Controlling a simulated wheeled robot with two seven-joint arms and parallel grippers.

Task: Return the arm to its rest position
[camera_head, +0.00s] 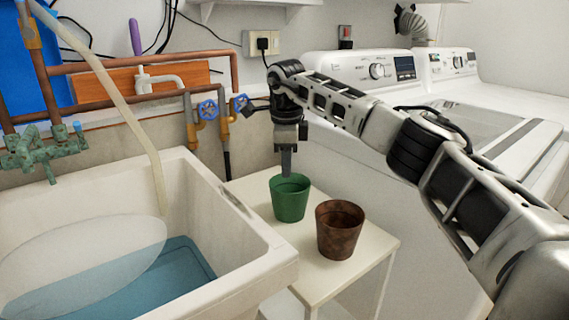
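My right arm reaches in from the right, and its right gripper (287,172) points down at the green pot (290,202). The fingers show as one narrow dark shape, with the tips at the pot's mouth. I cannot tell whether they are apart or touch the rim. The green pot stands upright on a small white table (343,268). A rusty brown pot (339,231) stands upright beside it, nearer to me and to the right. My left gripper is not in view.
A white sink (235,230) with blue water is at the left, close to the table. Pipes with blue valve handles (208,109) run along the back wall. White washing machines (360,68) stand behind my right arm. The table's front corner is clear.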

